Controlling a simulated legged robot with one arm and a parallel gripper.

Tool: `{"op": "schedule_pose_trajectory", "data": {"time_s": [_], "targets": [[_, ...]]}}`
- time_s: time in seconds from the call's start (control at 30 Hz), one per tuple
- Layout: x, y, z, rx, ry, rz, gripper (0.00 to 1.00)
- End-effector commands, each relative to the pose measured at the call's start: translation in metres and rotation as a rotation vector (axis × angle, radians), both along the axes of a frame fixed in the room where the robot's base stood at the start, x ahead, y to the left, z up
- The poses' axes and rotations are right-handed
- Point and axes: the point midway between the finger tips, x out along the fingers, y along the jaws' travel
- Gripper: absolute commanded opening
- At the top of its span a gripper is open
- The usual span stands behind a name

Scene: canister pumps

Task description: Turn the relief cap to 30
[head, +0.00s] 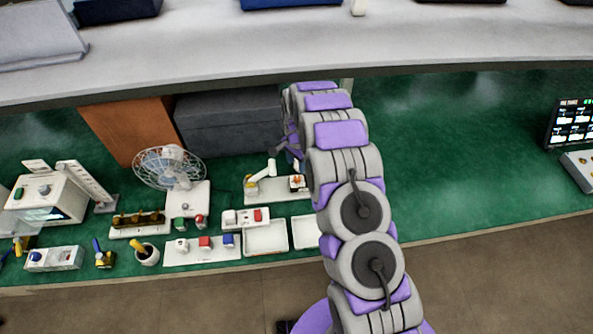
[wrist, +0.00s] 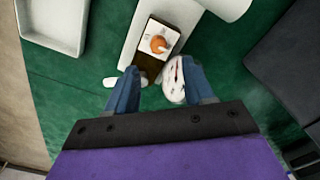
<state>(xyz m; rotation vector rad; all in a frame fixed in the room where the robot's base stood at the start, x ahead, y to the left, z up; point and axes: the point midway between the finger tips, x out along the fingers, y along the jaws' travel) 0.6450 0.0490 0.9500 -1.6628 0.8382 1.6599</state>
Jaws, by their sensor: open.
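The relief cap looks to be the small orange round knob (wrist: 158,44) on a dark block with a white marked plate, at the upper middle of the wrist view. The marks are too small to read. In the head view it shows as an orange spot (head: 297,182) at the right end of the white pump base (head: 262,190). My gripper (wrist: 157,82) is open, its two blue fingers apart, with the cap ahead of them and not between them. A white rounded part with a red mark (wrist: 173,80) lies beside the right finger. In the head view my arm partly hides the gripper.
Two white trays (head: 265,238) lie in front of the pump; one shows in the wrist view (wrist: 55,25). A fan (head: 170,168) and switch panels (head: 203,249) stand to the left. A dark grey box (head: 225,125) is behind.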

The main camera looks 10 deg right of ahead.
Motion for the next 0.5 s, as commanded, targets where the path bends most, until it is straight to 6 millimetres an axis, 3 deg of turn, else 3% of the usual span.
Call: {"op": "schedule_pose_trajectory", "data": {"time_s": [0.2,0.5], "targets": [[0.002,0.000,0.049,0.000,-0.005,0.000,0.53],[0.002,0.001,0.085,0.000,-0.003,-0.001,0.53]]}}
